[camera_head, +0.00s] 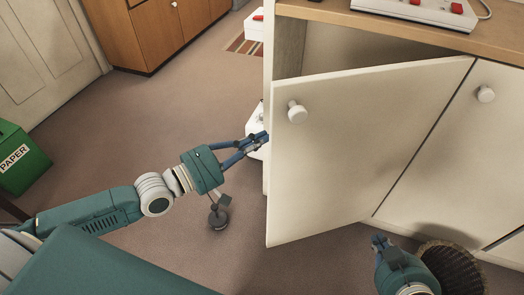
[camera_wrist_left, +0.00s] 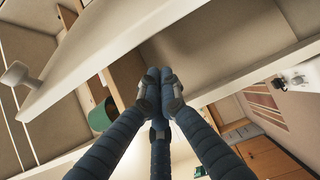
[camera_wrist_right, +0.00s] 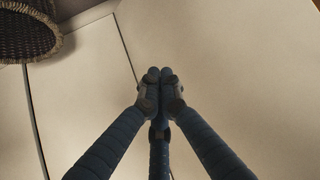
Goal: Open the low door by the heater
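The low cream door (camera_head: 355,150) with a round white knob (camera_head: 297,112) stands partly open, swung out from the cabinet and hinged on its right side. My left gripper (camera_head: 262,138) is at the door's free left edge, by the opening; in the left wrist view its fingertips (camera_wrist_left: 153,75) are together with nothing seen between them. Whether it touches the door edge I cannot tell. My right gripper (camera_head: 378,242) is low in front of the cabinet, right of the open door; in the right wrist view its fingertips (camera_wrist_right: 160,76) are together and empty. A white object, perhaps the heater, is mostly hidden behind my left gripper.
A second cabinet door (camera_head: 470,150) on the right is shut. A wicker basket (camera_head: 452,268) stands beside my right gripper. A green paper bin (camera_head: 20,160) is at the far left.

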